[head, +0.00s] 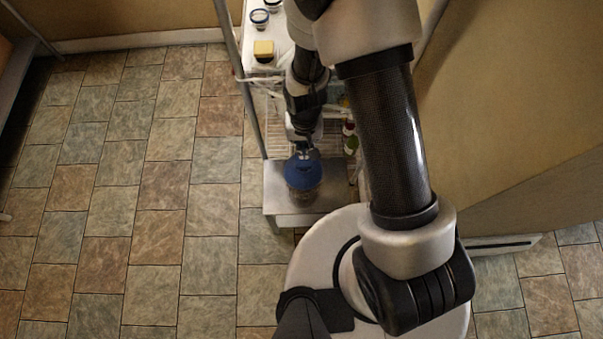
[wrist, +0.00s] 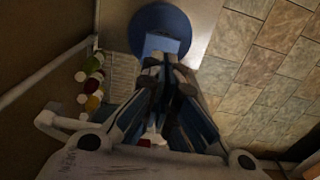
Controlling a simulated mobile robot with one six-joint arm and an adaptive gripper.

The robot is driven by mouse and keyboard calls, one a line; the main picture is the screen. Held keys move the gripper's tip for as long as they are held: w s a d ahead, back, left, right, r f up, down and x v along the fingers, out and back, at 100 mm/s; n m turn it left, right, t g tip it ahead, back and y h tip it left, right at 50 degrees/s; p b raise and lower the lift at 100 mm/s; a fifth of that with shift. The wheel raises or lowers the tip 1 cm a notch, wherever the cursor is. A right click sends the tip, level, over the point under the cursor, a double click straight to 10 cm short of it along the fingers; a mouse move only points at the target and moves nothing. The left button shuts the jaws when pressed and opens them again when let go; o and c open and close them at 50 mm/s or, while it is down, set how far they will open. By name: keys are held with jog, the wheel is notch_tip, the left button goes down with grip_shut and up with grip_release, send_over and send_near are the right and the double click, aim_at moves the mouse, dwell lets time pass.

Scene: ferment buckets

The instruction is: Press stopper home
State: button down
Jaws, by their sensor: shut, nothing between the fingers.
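A round blue lid (head: 304,172) sits on a bucket at the near end of a metal cart, and it also fills the top middle of the wrist view (wrist: 177,22). A lighter blue block (wrist: 162,43) shows against the lid, right at my fingertips; I cannot tell whether this is the stopper. My gripper (head: 303,147) points down over the lid. Its fingers are shut together and empty in the wrist view (wrist: 165,62). Whether the tips touch the block is unclear, and the fingers hide part of it. How deep any stopper sits cannot be seen.
The cart's metal shelf (head: 277,205) has a bare strip around the bucket. Small bottles (wrist: 93,84) stand close by on a rack. Open tiled floor (head: 150,190) lies left; a wall (head: 520,110) stands right.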

notch_tip(320, 180, up, 4)
jog(key=p, duration=0.2)
jog(key=shift+r+p, duration=0.1)
jog(key=shift+p, duration=0.3)
dwell(0.4)
jog(key=d+r+t, duration=0.1)
jog(key=d+r, duration=0.2)
jog(key=r, duration=0.8)
jog(key=d+r+t, duration=0.1)
jog(key=d+r, duration=0.1)
jog(key=r, duration=0.8)
jog(key=s+d+r+t, duration=0.1)
jog(key=s+d+r, duration=0.2)
jog(key=s+r, duration=0.3)
jog(key=s+d+r+t, duration=0.1)
jog(key=s+d+r, duration=0.2)
jog(key=s+r, duration=0.4)
jog(key=shift+s+t, duration=0.3)
